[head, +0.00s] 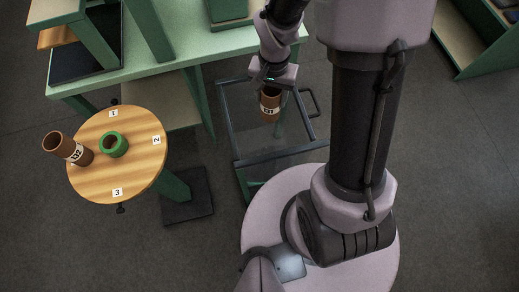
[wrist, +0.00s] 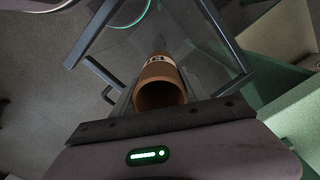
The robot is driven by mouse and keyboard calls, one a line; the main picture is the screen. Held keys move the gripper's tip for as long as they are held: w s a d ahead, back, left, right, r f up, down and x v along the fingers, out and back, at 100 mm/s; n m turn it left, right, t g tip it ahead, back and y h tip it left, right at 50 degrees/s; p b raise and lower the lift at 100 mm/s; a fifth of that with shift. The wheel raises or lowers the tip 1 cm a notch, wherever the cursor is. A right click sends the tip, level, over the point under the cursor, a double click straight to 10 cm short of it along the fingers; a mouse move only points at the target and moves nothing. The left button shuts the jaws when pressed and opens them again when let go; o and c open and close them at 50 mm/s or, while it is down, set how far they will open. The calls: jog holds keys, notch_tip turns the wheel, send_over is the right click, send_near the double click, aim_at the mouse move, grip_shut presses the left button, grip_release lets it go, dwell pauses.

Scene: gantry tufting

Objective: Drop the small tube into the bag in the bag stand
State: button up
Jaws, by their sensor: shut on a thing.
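My gripper (head: 272,86) is shut on a brown tube labelled 131 (head: 270,106), which hangs upright below it. In the head view the tube lies over the opening of the bag stand (head: 236,128), a dark square metal frame. A see-through bag (head: 258,146) seems to hang in the frame, its outline faint. In the wrist view the tube's open end (wrist: 160,94) faces me and frame bars (wrist: 98,30) show on both sides. How high the tube is against the rim I cannot tell.
A round wooden table (head: 144,172) at left holds a tilted brown tube labelled 132 (head: 66,149) and a green ring (head: 114,144). A green-edged bench (head: 165,55) stands behind the stand. A side handle (head: 314,101) sticks out right of the frame.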

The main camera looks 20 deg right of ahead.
jog(key=o, duration=1.5)
jog(key=shift+r, duration=0.1)
notch_tip(320, 180, up, 17)
jog(key=p, duration=0.7)
jog(key=shift+r, duration=0.2)
